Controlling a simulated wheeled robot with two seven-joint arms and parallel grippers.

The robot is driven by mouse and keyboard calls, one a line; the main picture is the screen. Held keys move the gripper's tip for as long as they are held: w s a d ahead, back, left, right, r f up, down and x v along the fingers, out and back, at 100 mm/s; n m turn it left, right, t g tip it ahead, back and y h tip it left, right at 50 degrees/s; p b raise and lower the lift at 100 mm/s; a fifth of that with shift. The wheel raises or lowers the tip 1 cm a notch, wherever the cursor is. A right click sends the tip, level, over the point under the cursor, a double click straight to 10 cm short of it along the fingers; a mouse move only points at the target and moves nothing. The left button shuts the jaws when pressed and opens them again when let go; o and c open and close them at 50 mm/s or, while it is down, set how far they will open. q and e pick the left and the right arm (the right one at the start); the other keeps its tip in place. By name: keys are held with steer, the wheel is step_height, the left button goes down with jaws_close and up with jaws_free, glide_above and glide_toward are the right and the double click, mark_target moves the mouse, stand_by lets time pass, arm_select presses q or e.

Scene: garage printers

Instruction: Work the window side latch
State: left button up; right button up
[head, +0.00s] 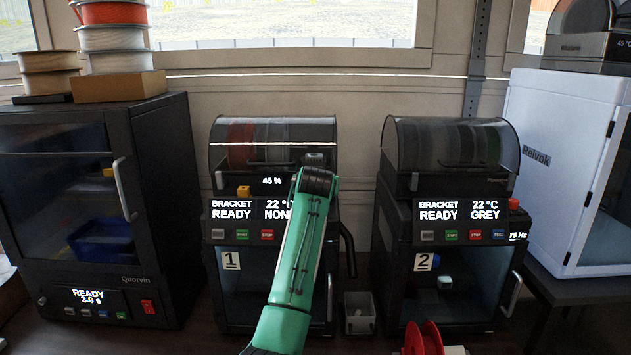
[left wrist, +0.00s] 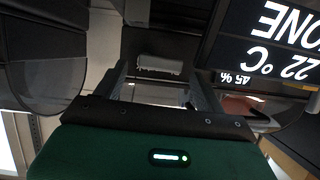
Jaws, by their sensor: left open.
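Printer 1 (head: 228,285) stands left of centre under a smoky spool cover (head: 270,130); its screen reads BRACKET READY, 22 °C, 45 %. My left gripper (head: 314,160) is at the right end of this cover, mostly hidden in the head view behind my green arm. In the left wrist view the jaws (left wrist: 158,76) are open, with a small grey plate (left wrist: 160,65) on a dark housing showing between and beyond the fingers. I cannot tell whether this plate is the latch, or whether the fingers touch anything. My right gripper is not in view.
Printer 2 (head: 393,290) with its own spool cover (head: 450,142) stands to the right. A dark cabinet (head: 160,140) with stacked spools is at left, a white enclosure (head: 560,140) at right. A small bin (head: 358,315) sits between the printers. A red spool (head: 424,340) is in front.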

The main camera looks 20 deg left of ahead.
arm_select(q)
steer(key=shift+x, duration=0.95)
steer(key=shift+w, duration=0.1)
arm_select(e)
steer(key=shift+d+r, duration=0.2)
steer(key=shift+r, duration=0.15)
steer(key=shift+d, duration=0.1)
arm_select(q)
steer(key=c, duration=0.9)
